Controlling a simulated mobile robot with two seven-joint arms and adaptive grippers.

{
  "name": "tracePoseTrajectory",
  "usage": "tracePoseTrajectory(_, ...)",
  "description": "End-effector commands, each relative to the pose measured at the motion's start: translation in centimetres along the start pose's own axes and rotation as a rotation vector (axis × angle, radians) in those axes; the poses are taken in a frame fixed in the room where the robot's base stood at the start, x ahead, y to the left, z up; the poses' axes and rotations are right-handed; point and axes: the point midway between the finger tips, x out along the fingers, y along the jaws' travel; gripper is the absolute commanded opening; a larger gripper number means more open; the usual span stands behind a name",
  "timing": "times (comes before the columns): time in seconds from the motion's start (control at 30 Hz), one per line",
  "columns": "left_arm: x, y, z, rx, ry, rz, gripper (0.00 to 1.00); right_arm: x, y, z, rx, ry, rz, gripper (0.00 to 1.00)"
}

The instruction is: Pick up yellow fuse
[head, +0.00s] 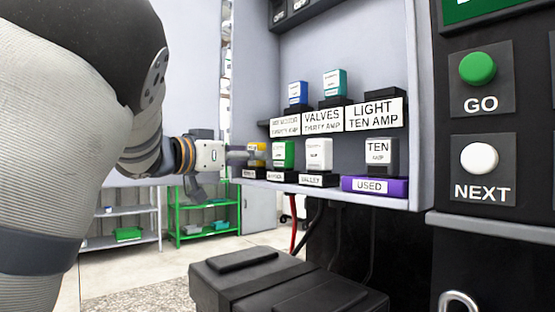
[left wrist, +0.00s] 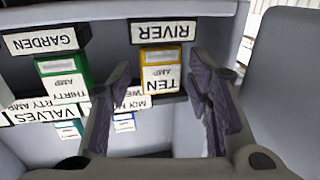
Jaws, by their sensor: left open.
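The yellow fuse (head: 257,148) stands in the lower row of the cabinet at the left end, partly hidden by my left gripper (head: 240,155) in the head view. In the left wrist view the yellow fuse (left wrist: 161,57) appears upside down, with a TEN AMP label, in a holder labelled RIVER (left wrist: 160,29). My left gripper (left wrist: 160,78) is open, with one finger on each side of the yellow fuse in that view. I cannot tell if either finger touches it. My right gripper is not in view.
A green fuse (head: 283,154) stands close to the right of the yellow one, then a white fuse (head: 319,154) and a grey fuse on a purple USED holder (head: 375,186). Blue (head: 298,93) and teal (head: 335,83) fuses stand above. The cabinet side wall (left wrist: 255,50) is close too.

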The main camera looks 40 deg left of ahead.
Motion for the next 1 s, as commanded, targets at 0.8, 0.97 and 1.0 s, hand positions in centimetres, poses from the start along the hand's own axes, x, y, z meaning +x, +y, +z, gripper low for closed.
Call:
tracePoseTrajectory(0.8,1.0,0.0,-0.3,0.0,0.0,0.001,0.07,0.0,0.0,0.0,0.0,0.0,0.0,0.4)
tracePoseTrajectory(0.97,1.0,0.1,-2.8,0.003,0.004,0.002,0.07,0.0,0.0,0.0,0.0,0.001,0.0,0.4)
tracePoseTrajectory(1.0,0.6,0.0,-3.8,0.003,0.006,0.0,0.07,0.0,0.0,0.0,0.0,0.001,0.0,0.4)
